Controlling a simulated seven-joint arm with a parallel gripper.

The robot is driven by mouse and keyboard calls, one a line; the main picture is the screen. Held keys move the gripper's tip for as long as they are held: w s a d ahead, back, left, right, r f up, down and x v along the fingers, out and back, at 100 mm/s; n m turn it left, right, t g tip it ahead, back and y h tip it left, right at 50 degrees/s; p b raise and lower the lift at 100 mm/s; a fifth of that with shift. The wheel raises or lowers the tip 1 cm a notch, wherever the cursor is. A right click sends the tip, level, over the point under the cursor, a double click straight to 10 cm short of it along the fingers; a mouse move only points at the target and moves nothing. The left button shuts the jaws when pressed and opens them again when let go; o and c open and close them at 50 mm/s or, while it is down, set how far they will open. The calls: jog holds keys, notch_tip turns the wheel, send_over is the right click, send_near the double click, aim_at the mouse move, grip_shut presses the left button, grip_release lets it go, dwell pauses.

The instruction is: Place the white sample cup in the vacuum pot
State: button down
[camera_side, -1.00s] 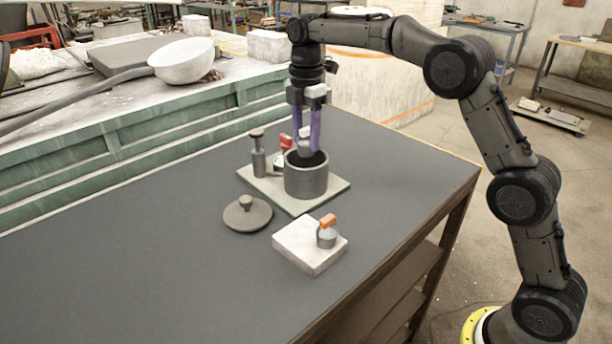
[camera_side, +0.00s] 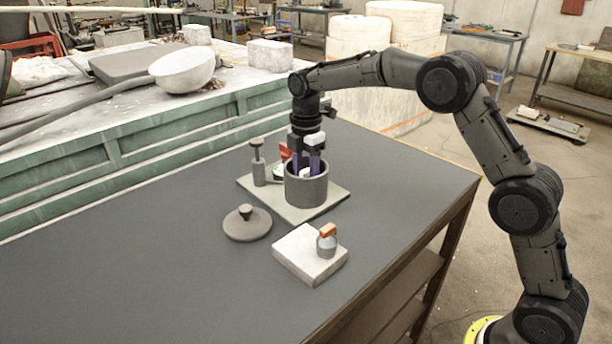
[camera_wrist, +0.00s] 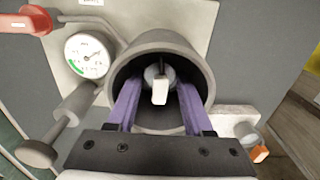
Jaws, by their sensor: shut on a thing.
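The vacuum pot (camera_side: 306,189) is a dark grey open cylinder on a light base plate (camera_side: 328,201). My gripper (camera_side: 307,170) points straight down, with its purple fingers reaching inside the pot's rim. In the wrist view, my gripper (camera_wrist: 160,95) is shut on the white sample cup (camera_wrist: 159,92), whose white tab shows between the fingers, within the pot (camera_wrist: 194,62). The pot wall hides the lower part of the cup in the side view. I cannot tell whether it touches the pot floor.
A pump-like post (camera_side: 259,170), gauge (camera_wrist: 88,55) and red handle (camera_wrist: 28,20) stand beside the pot. A round knobbed lid (camera_side: 247,226) lies on the table. An orange-topped cup (camera_side: 327,241) stands on a pale block (camera_side: 299,257). The table's left side is clear.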

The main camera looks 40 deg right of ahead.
aim_at(307, 171)
jog(key=c, duration=0.6)
grip_release()
notch_tip(307, 171, up, 11)
jog(key=shift+r, duration=0.2)
jog(key=s+r+m+t, duration=0.25)
jog(key=s+m, duration=0.25)
jog(key=s, duration=0.4)
jog(key=s+r+m+t, duration=0.1)
jog(key=s+r+m, duration=0.3)
jog(key=s, duration=0.6)
jog(key=s+f+m, duration=0.3)
jog(key=s, duration=0.2)
jog(key=s+f+m+t, duration=0.1)
jog(key=s+f+m, duration=0.2)
jog(key=s, duration=0.3)
jog(key=s+f+m+t, duration=0.1)
jog(key=s+f+m, duration=0.1)
jog(key=s+f, duration=0.2)
jog(key=shift+s+d+m, duration=0.35)
jog(key=shift+s+m, duration=0.05)
jog(key=shift+s, duration=0.45)
